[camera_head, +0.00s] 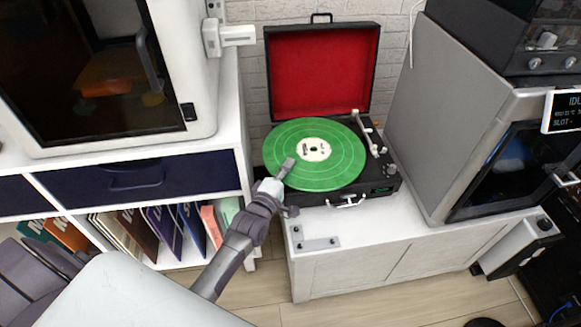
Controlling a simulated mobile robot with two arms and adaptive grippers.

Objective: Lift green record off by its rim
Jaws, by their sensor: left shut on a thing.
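The green record (338,166) with its cream label lies over the platter of an open suitcase record player (385,182) with a red-lined lid. Its left side reaches past the player's left edge. My left gripper (285,170) is at the record's near-left rim, shut on it, with one grey finger showing on the upper face. The other finger is hidden. The white tonearm (366,135) is at the right, clear of the record's label. I cannot tell whether the record touches the platter. My right gripper is not in view.
The player stands on a white cabinet (400,245). A large grey machine (430,120) stands close on its right. A white shelf unit (233,120) with upright record sleeves (160,228) below is on the left. The raised lid (322,72) stands behind the record.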

